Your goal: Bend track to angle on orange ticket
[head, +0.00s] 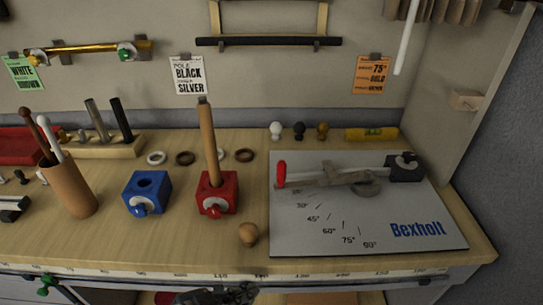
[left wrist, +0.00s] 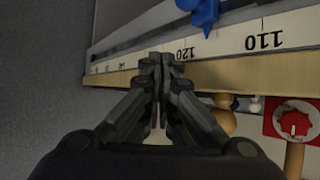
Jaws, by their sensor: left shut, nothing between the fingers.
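The orange ticket (head: 372,76) hangs on the back wall at right and reads 75°, with gold and brown below. The grey Bexholt bending board (head: 400,205) lies on the bench at right, with angle marks up to 90° on it. A grey bar or track (head: 325,179) lies across its upper part; track and lever are hard to tell apart. A red handle (head: 281,174) stands at its left end, near the low-angle marks. My left gripper (head: 215,296) is at the bench's front edge, low in the head view. In the left wrist view (left wrist: 161,62) its fingers are shut and empty.
A blue block (head: 147,193) and a red block (head: 217,193) holding a wooden pole stand left of the board. A wooden ball (head: 250,235) lies near the front edge. A yellow level (head: 371,134) lies behind the board. A ruler strip (head: 240,273) runs along the front.

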